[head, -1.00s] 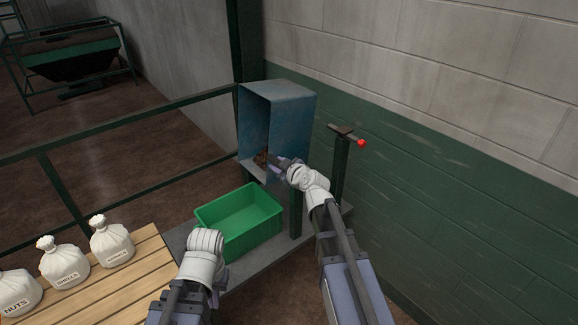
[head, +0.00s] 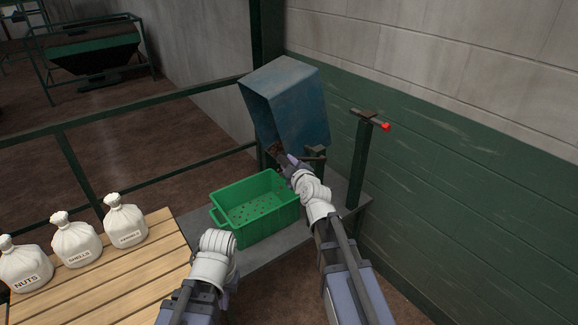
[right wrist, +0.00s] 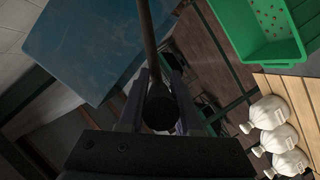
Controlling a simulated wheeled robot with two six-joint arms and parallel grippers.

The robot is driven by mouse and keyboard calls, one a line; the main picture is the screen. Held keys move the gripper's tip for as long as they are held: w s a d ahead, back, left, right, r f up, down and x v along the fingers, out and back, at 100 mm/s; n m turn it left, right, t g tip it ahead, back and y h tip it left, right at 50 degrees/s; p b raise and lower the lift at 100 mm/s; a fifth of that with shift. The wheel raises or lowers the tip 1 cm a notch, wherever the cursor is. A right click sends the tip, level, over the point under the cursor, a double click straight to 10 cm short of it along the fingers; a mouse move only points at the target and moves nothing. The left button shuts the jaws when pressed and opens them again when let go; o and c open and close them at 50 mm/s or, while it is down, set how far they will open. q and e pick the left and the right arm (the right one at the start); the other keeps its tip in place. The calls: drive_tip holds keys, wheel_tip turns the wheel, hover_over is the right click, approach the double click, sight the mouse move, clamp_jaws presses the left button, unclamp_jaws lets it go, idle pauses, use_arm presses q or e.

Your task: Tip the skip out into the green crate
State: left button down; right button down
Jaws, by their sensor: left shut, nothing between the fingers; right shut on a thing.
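The blue skip (head: 297,103) is tilted, its open mouth leaning left and down toward the green crate. The green crate (head: 282,222) stands upright below it on a grey platform, with several small brown pieces scattered on its floor; it also shows in the right wrist view (right wrist: 243,32). My right gripper (head: 287,162) is at the skip's lower front edge. In the right wrist view my right gripper (right wrist: 158,92) is shut on a dark round handle bar (right wrist: 147,32) beside the skip (right wrist: 95,45). My left gripper (head: 217,242) is shut and empty, low in front of the crate; its fingers are mostly hidden.
A post with a red-tipped lever (head: 372,119) stands right of the skip, near the green and grey wall. A wooden table (head: 130,270) with white sacks (head: 76,240) is at the left. A green railing (head: 150,98) runs behind.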

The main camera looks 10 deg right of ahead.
drive_tip(key=shift+a+f, duration=0.15)
drive_tip(key=shift+a, duration=0.1)
drive_tip(key=c, duration=1)
unclamp_jaws()
drive_tip(key=shift+w, duration=0.1)
drive_tip(key=o, duration=0.4)
drive_tip(key=shift+w+f, duration=0.1)
drive_tip(key=shift+w, duration=0.05)
drive_tip(key=shift+d, duration=0.1)
drive_tip(key=p+v, duration=0.2)
drive_tip(key=v, duration=0.5)
drive_tip(key=shift+s, duration=0.4)
